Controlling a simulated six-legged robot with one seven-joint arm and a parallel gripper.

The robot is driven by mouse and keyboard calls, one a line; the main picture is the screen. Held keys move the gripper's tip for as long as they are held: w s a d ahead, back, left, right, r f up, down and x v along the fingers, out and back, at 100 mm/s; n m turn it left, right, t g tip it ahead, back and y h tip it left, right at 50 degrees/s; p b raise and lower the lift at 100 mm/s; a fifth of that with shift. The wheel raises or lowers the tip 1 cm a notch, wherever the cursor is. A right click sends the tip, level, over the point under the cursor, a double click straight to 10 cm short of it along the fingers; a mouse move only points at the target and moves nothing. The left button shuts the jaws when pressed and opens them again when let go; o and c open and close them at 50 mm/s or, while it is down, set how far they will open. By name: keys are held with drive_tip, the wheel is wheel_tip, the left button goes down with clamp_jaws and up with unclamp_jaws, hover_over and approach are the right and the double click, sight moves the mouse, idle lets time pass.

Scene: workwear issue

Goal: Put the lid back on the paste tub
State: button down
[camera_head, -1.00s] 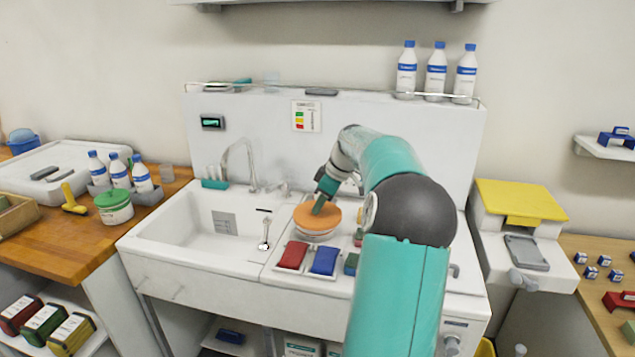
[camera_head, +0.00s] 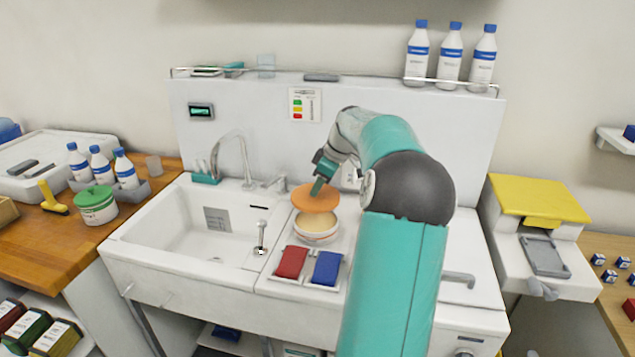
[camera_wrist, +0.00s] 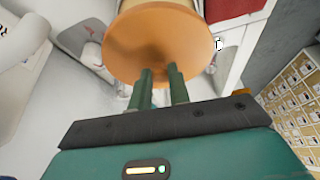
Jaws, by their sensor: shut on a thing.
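My gripper (camera_head: 319,187) is shut on the orange lid (camera_head: 316,203) and holds it tilted over the back of the white paste tub (camera_head: 317,237). The tub stands upright and open on the worktop right of the sink, with its pale inside showing at the front. The lid covers the rear of its rim from view, and I cannot tell whether they touch. In the wrist view the two green fingers (camera_wrist: 161,84) meet the near edge of the orange lid (camera_wrist: 158,45), and part of the tub (camera_wrist: 158,5) shows beyond it.
The sink basin (camera_head: 222,228) is to the left. A green-lidded tub (camera_head: 97,206) stands on the wooden counter. Bottles (camera_head: 450,55) line the ledge above.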

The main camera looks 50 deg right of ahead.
sight(323, 198)
drive_tip(key=shift+s+a, duration=0.15)
drive_tip(key=shift+a, duration=0.15)
drive_tip(key=shift+d+f, duration=0.15)
drive_tip(key=shift+f, duration=0.55)
drive_tip(key=shift+s+a+f, duration=0.1)
drive_tip(key=shift+a+f, duration=0.1)
drive_tip(key=shift+f, duration=2.05)
drive_tip(key=shift+d, duration=0.1)
drive_tip(key=shift+f, duration=0.15)
drive_tip(key=c, duration=0.7)
unclamp_jaws()
drive_tip(key=shift+c, duration=0.2)
